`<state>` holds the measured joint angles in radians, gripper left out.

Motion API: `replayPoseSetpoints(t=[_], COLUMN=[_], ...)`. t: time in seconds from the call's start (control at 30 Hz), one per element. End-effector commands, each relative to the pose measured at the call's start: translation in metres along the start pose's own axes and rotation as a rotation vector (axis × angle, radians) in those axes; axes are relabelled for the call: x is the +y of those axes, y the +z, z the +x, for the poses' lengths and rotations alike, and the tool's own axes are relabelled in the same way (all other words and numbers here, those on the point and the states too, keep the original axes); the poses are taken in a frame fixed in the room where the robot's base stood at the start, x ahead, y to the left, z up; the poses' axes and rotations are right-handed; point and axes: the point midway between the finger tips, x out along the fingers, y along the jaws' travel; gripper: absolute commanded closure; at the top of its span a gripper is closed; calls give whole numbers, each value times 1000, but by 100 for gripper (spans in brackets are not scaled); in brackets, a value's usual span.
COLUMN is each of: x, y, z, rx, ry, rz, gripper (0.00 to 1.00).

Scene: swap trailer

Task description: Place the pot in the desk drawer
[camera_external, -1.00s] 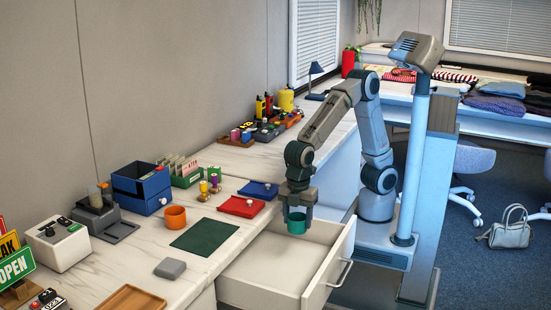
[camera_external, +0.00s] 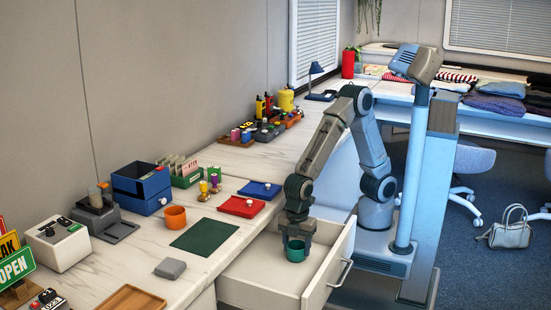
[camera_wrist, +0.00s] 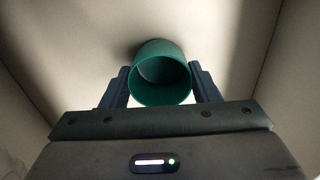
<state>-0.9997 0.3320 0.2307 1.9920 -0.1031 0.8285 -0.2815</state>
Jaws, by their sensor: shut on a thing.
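A teal pot (camera_external: 295,254) is held low inside the open desk drawer (camera_external: 258,284). My gripper (camera_external: 296,240) points down and is shut on the pot. In the wrist view the pot (camera_wrist: 160,80) sits between the two fingers of my gripper (camera_wrist: 161,88), its round opening facing the camera. The pale drawer floor (camera_wrist: 70,40) lies behind it, with a dark shadow close beside the pot. I cannot tell whether the pot touches the floor.
The drawer front with its handle (camera_external: 341,273) stands to the right. On the desk are an orange pot (camera_external: 175,217), a dark green mat (camera_external: 205,236), a red tray (camera_external: 241,207) and a grey block (camera_external: 170,268). The rest of the drawer looks empty.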

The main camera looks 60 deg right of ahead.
Motion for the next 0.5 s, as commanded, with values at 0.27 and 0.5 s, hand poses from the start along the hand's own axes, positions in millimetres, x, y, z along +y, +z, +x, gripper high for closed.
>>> replayPoseSetpoints(t=[0.27,0.5], x=[0,0], y=[0,0], z=[3,1], rx=[0,0], ry=[0,0], rz=[0,0], gripper=[23,23])
